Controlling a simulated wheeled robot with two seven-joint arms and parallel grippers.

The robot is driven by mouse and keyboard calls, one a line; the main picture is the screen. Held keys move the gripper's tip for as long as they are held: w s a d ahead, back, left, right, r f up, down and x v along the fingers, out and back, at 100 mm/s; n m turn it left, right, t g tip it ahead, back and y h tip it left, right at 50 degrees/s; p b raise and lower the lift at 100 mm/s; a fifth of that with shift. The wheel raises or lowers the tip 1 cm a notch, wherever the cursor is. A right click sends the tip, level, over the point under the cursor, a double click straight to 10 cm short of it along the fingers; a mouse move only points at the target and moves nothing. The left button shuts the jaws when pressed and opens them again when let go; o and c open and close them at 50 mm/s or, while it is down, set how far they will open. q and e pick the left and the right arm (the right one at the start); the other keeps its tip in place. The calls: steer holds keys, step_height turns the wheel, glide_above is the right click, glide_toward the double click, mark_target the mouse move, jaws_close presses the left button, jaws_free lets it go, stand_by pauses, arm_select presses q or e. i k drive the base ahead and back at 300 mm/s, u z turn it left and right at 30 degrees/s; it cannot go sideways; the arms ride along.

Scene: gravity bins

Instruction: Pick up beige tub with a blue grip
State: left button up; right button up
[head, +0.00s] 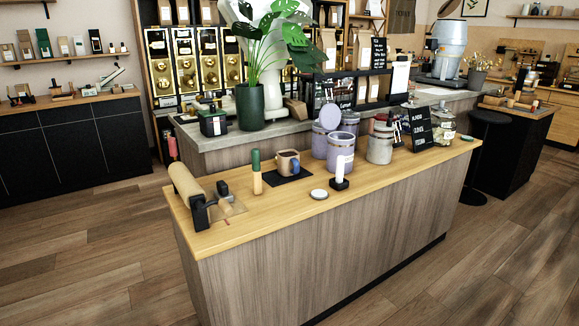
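The beige tub (285,160) with a blue grip (296,168) stands upright on a small black mat (272,178) on the wooden counter. The blue grip is on its right, near side. The tub's inside looks dark, and I cannot tell what it holds. Neither of my grippers shows in the head view.
A green-topped cylinder (257,176) stands left of the tub. Lilac canisters (341,150) stand to its right, and a white candle-like item (340,170) in front of them. A paper roll dispenser (186,183) sits at the counter's left end. The counter's front strip (268,220) is mostly clear.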

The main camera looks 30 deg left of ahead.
mark_target(288, 160)
steer(key=z, duration=0.4)
steer(key=i, duration=1.05)
steer(key=u, duration=0.45)
steer(key=i, duration=1)
steer(key=u, duration=0.85)
